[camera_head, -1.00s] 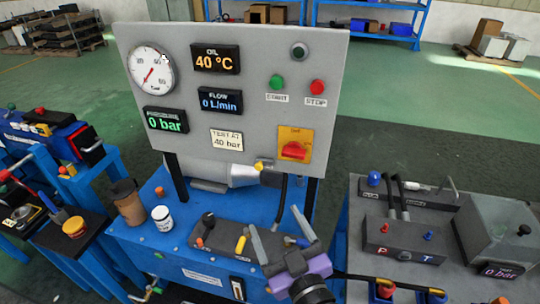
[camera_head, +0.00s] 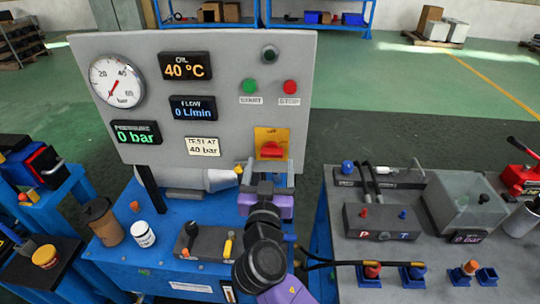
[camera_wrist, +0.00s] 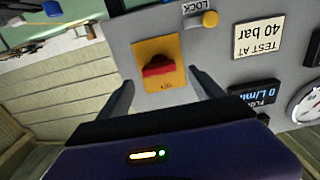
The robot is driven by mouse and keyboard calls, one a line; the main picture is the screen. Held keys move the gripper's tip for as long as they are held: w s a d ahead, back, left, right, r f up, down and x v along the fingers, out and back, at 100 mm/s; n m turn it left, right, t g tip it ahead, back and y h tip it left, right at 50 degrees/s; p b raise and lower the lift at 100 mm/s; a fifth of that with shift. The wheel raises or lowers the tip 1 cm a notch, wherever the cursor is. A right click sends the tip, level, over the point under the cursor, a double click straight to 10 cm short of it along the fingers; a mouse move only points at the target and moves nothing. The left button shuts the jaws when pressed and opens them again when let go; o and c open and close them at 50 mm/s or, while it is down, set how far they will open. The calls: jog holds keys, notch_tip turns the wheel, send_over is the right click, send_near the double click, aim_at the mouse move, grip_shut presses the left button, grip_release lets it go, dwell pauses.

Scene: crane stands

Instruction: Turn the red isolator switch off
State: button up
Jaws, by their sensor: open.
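The red isolator switch (camera_head: 271,150) is a red knob on a yellow plate (camera_head: 262,136), low on the right of the grey panel (camera_head: 215,105). In the wrist view the red knob (camera_wrist: 158,67) and its yellow plate (camera_wrist: 158,50) appear rotated, the knob lying across the plate. My gripper (camera_head: 271,170) is open and empty, just below the switch in the head view. In the wrist view its two fingers (camera_wrist: 162,85) stand to either side of the plate's lower part, apart from the knob as far as I can see.
The panel also carries a green start button (camera_head: 250,86), a red stop button (camera_head: 290,87), a gauge (camera_head: 116,82) and displays. A yellow knob (camera_wrist: 210,19) sits near the plate. A brown cup (camera_head: 103,222) and white jar (camera_head: 143,234) stand on the blue bench below.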

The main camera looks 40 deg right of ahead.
aim_at(272, 155)
jog(key=shift+p+x, duration=0.35)
jog(key=shift+x, duration=1.4)
jog(key=c, duration=1.4)
